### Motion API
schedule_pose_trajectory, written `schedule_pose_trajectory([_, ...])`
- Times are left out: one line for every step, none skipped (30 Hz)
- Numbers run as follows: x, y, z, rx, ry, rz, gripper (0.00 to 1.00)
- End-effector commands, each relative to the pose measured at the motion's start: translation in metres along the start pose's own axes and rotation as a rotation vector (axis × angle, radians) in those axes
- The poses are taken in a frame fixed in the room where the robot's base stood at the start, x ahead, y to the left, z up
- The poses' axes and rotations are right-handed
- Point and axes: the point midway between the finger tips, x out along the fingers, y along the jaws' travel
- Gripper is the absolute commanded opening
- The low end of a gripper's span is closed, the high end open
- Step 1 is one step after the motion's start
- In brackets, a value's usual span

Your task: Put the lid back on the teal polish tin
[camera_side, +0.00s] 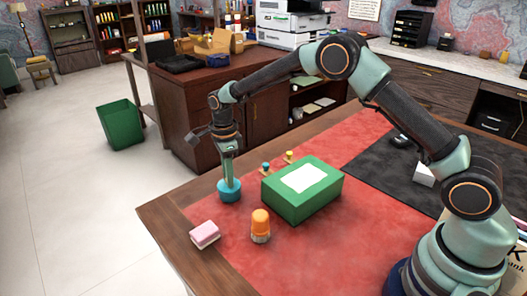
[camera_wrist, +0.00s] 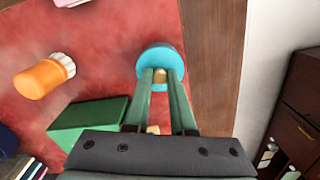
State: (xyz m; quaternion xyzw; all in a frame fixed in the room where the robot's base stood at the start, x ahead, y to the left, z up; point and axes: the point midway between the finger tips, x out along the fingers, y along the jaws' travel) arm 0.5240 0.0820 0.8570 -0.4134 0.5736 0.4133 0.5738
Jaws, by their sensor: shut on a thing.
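A round teal tin (camera_side: 229,192) is on the red desk surface, below my gripper in the side view. In the wrist view a teal disc, which looks like its lid (camera_wrist: 161,57), is at the fingertips. My gripper (camera_side: 229,179) points straight down, and its fingers are shut on a small brass-coloured knob (camera_wrist: 160,76) at the disc's middle. The fingers hide part of the disc. I cannot tell whether the lid is seated on the tin or just above it.
A green box (camera_side: 325,194) with a white top label stands right of the tin. An orange-capped jar (camera_side: 260,224) and a pink-and-white block (camera_side: 205,234) are nearer the front. Small teal-topped (camera_side: 265,167) and yellow-topped (camera_side: 289,156) pieces stand behind. The desk's left edge is close.

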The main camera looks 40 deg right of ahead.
Motion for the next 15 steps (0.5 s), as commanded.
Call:
schedule_pose_trajectory([0.0001, 0.0000, 0.0000, 0.000, 0.000, 0.000, 0.00])
schedule_pose_trajectory([0.0003, 0.0000, 0.0000, 0.000, 0.000, 0.000, 0.00])
schedule_pose_trajectory([0.0004, 0.0000, 0.0000, 0.000, 0.000, 0.000, 0.00])
schedule_pose_trajectory([0.0004, 0.0000, 0.0000, 0.000, 0.000, 0.000, 0.00])
schedule_pose_trajectory([0.0004, -0.0001, 0.0000, 0.000, 0.000, 0.000, 0.00])
schedule_pose_trajectory([0.0004, -0.0001, 0.0000, 0.000, 0.000, 0.000, 0.00])
schedule_pose_trajectory([0.0004, 0.0000, 0.0000, 0.000, 0.000, 0.000, 0.00])
schedule_pose_trajectory([0.0004, -0.0001, 0.0000, 0.000, 0.000, 0.000, 0.00])
schedule_pose_trajectory([0.0003, -0.0001, 0.0000, 0.000, 0.000, 0.000, 0.00])
schedule_pose_trajectory([0.0003, -0.0001, 0.0000, 0.000, 0.000, 0.000, 0.00])
schedule_pose_trajectory([0.0003, -0.0001, 0.0000, 0.000, 0.000, 0.000, 0.00])
schedule_pose_trajectory([0.0003, -0.0001, 0.0000, 0.000, 0.000, 0.000, 0.34])
schedule_pose_trajectory([0.0003, 0.0000, 0.0000, 0.000, 0.000, 0.000, 0.46])
schedule_pose_trajectory([0.0003, -0.0001, 0.0000, 0.000, 0.000, 0.000, 0.57])
schedule_pose_trajectory([0.0003, 0.0000, 0.0000, 0.000, 0.000, 0.000, 0.58])
